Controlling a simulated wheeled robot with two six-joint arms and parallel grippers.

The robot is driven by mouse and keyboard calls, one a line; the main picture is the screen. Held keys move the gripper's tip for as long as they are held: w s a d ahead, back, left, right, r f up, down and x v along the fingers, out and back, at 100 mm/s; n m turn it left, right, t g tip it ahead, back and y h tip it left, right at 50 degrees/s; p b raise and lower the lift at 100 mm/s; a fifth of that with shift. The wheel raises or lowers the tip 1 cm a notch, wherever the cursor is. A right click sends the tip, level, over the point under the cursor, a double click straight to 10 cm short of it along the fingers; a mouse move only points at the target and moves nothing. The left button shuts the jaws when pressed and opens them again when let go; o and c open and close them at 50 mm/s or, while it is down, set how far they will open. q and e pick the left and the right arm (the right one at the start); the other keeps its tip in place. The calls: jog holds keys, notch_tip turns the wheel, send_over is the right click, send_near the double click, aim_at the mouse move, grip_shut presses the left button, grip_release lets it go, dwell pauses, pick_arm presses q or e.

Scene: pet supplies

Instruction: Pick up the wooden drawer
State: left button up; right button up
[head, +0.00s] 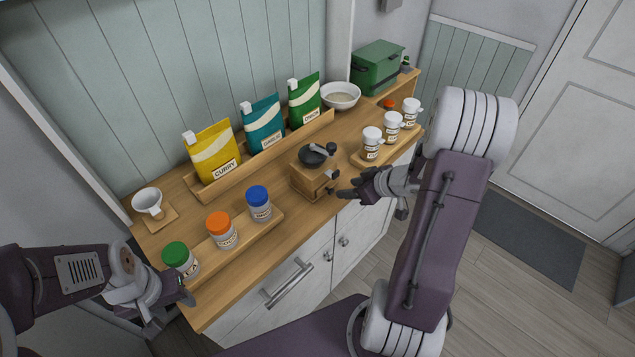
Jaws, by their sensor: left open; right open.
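A wooden grinder box (305,184) with a black bowl-shaped top (314,156) and a crank stands near the counter's front edge, right of centre. The wooden drawer appears to be in the side of this box facing my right gripper; its outline is too small to make out clearly. My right gripper (345,192) is open and empty, its fingers pointing left, just right of the box. I cannot tell whether they touch it. My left gripper (186,288) is open and empty at the counter's front left, below the green-lidded jar (181,262).
Jars with orange (222,233) and blue (259,206) lids stand left of the grinder. White-topped jars (371,146) stand right. Spice bags (213,150) line the back rack. A mug (148,203), a bowl (341,95) and a green box (377,68) occupy the counter (287,221).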

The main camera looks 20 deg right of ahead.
aim_at(332, 189)
pick_arm(q)
jog(key=shift+w+a+f, duration=0.3)
jog(key=shift+w+f, duration=0.35)
jog(key=shift+w, duration=0.05)
pick_arm(e)
jog(key=x, duration=0.3)
jog(key=shift+w+a+r, duration=0.1)
jog(key=shift+w+a, duration=0.1)
jog(key=shift+w, duration=0.1)
pick_arm(q)
jog(key=shift+s+d+f+b, duration=0.15)
jog(key=shift+s+f+b, duration=0.2)
jog(key=shift+f+b, duration=0.35)
pick_arm(e)
jog(key=x, duration=0.4)
jog(key=shift+s+a, duration=0.1)
jog(key=shift+s, duration=0.05)
pick_arm(q)
jog(key=shift+w+r, duration=0.1)
jog(key=shift+w, duration=0.1)
pick_arm(e)
jog(key=shift+w, duration=0.25)
pick_arm(q)
jog(key=shift+s, duration=0.1)
pick_arm(e)
jog(key=shift+s, duration=0.1)
grip_shut()
